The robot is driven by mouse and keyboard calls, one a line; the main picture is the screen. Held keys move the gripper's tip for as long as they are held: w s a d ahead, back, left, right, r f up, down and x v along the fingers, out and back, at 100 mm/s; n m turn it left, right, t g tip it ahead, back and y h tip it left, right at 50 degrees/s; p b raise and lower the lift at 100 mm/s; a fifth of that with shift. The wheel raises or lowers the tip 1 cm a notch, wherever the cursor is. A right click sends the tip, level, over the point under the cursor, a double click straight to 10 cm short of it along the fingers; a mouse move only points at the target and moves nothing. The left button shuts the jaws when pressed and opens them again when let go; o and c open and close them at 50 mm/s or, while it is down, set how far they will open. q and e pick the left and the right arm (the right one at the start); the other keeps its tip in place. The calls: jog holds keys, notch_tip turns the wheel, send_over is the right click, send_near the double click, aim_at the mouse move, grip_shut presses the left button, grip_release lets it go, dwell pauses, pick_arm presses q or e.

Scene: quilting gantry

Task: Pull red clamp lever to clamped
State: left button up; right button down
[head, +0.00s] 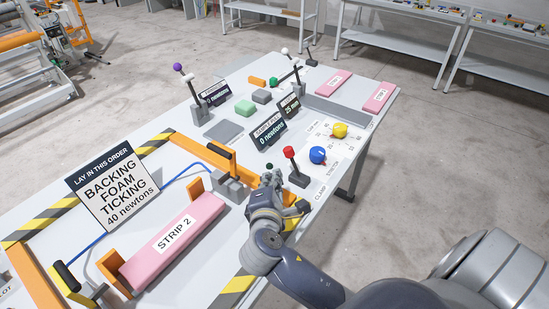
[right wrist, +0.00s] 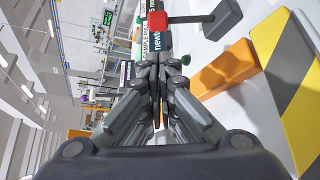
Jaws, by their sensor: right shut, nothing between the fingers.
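The red clamp lever (head: 289,153) stands on a small dark base near the table's front right edge, beside a "CLAMP" label. Its stem leans slightly to the left. My right gripper (head: 271,178) is just left of the lever, shut and empty, apart from it. In the right wrist view, the shut fingertips (right wrist: 158,65) point toward the red knob (right wrist: 156,20), which is just past them, with its stem and base to the right. My left gripper is not in view.
A blue knob (head: 318,155) and a yellow knob (head: 339,130) sit right of the lever. A "0 newtons" display (head: 269,132) stands behind.

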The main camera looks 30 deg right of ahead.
aim_at(293, 161)
jog(key=p+x, duration=0.1)
jog(key=x, duration=0.8)
jog(key=shift+w+d+f, duration=0.1)
jog(key=shift+w+f, duration=0.05)
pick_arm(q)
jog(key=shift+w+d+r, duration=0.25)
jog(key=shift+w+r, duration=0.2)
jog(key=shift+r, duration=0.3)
pick_arm(e)
jog(key=shift+w+d+f, duration=0.15)
jog(key=shift+w+d, duration=0.1)
jog(key=shift+w, duration=0.05)
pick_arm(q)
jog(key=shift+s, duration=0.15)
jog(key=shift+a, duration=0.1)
